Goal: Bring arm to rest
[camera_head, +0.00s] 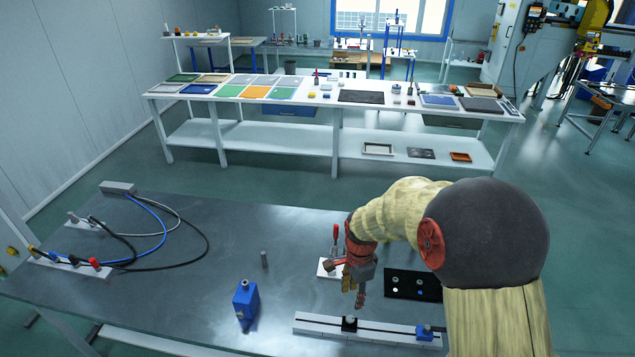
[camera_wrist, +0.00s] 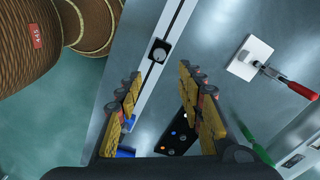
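My gripper (camera_head: 354,290) hangs fingers down above the grey table (camera_head: 200,290), between the clamp plate and the white rail. In the wrist view my gripper (camera_wrist: 158,72) has its two yellow-padded fingers spread apart. My arm, in a pale sleeve with a dark joint cover, reaches in from the right of the head view and bends down to the gripper. The exact height of the fingertips above the table is hard to tell.
A white rail (camera_head: 378,333) with black and blue blocks lies near the front edge. A red-handled clamp (camera_head: 328,268) and a black panel (camera_head: 400,284) stand close to my gripper. A blue block (camera_head: 245,303) and grey peg (camera_head: 264,259) stand left; cables (camera_head: 165,225) lie farther left.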

